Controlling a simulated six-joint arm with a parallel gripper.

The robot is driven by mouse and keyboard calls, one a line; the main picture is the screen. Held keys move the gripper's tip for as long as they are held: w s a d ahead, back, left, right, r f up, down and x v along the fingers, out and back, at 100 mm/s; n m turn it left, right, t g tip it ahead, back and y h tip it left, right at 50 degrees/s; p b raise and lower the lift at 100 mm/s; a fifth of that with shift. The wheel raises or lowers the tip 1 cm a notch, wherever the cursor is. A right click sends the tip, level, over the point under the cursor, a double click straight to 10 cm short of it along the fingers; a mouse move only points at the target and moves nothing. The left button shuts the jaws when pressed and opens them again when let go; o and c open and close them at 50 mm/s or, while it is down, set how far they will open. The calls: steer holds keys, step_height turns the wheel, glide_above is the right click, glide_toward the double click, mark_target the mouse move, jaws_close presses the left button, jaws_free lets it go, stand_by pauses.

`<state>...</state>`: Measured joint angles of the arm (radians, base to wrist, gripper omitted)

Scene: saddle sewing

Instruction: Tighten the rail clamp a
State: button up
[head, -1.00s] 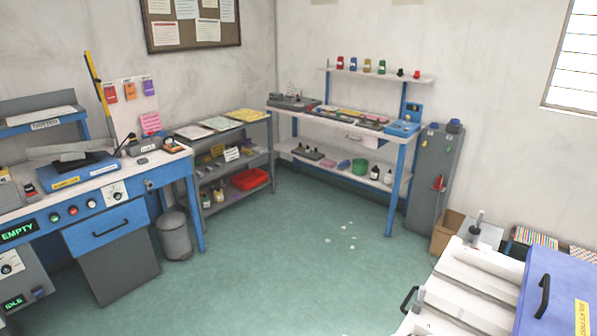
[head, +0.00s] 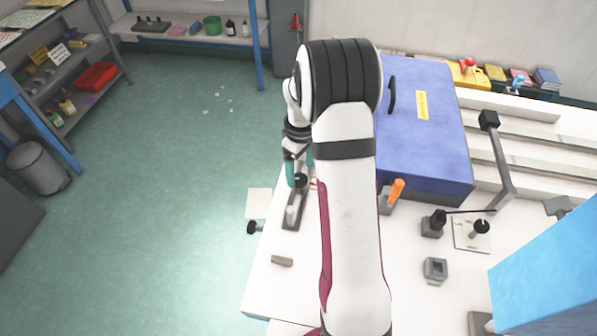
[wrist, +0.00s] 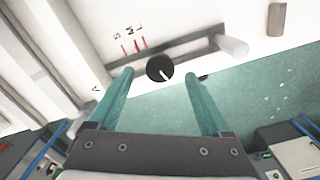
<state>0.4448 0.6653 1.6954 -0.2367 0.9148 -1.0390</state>
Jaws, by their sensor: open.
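My gripper (head: 299,172) is open over the left side of the white bench, its two teal fingers pointing down. In the wrist view the fingers (wrist: 160,76) stand apart on either side of a round black knob (wrist: 159,67) with a pale mark. The knob sits on a dark bar (wrist: 189,47) with a white cylinder at its end, near red size marks lettered S, M, L. A letter A is printed on the white surface to the left. I take this as rail clamp a. Contact between fingers and knob cannot be told. In the head view my arm partly hides this spot.
A blue box (head: 425,120) stands behind to the right. An orange-handled part (head: 396,190), a black-knobbed fixture (head: 433,223) and a small grey block (head: 282,261) are on the bench. Another black knob (head: 253,228) sticks out at the left edge. Open floor lies left.

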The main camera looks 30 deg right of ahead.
mark_target(300, 178)
steer(key=shift+f, duration=1.55)
jaws_close()
